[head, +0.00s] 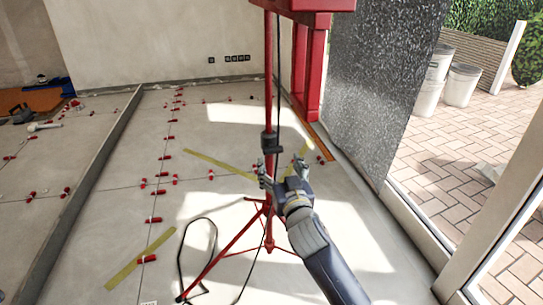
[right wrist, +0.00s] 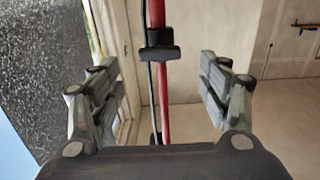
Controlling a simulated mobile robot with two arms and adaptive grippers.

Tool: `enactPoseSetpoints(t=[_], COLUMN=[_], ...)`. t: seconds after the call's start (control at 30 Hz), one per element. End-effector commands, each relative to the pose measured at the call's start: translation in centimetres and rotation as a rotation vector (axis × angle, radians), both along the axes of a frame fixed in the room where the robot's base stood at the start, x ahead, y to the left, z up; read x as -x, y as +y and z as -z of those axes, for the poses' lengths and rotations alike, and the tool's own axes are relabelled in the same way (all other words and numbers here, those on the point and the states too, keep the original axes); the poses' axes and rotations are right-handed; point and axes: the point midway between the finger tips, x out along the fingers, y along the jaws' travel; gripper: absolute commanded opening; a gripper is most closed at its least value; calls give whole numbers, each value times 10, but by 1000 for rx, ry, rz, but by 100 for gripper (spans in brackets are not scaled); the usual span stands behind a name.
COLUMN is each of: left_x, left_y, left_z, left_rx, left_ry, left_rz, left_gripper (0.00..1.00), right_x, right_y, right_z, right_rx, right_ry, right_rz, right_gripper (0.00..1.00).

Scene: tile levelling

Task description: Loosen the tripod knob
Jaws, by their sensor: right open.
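The red tripod (head: 268,80) stands upright on the tiled floor, its legs spread at the base. A black clamp with the knob (head: 270,143) sits on its pole; it also shows in the right wrist view (right wrist: 160,46), above centre. My right gripper (head: 282,167) is open and empty, close to the pole at about the knob's height or a little below in the picture. In the right wrist view its two fingers (right wrist: 161,78) stand left and right of the pole, apart from it and from the knob. My left gripper is not in view.
A black cable (head: 212,245) loops over the floor by the tripod legs. Red levelling clips (head: 152,220) and yellow strips (head: 142,258) lie on the tiles. A speckled grey panel (head: 378,85) and a red post (head: 309,75) stand on the right. White buckets (head: 461,85) are outside.

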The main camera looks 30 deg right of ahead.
Motion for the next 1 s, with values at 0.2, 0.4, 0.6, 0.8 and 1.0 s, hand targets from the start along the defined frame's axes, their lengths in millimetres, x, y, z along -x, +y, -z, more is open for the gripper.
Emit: enactPoseSetpoints(t=[0.2,0.4,0.6,0.8,1.0], left_x=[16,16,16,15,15], left_y=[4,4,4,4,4], left_z=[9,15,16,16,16], left_rx=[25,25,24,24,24], left_ry=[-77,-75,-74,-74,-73], left_rz=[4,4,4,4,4], left_gripper=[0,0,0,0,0], right_x=[-39,-62,-69,-70,-69], right_y=[-10,-16,-18,-18,-18], right_z=[1,2,1,1,1], right_rx=[2,1,-1,-1,0], right_ry=[-1,0,2,2,2], right_rz=[0,1,0,0,0], right_gripper=[70,70,70,70,31])
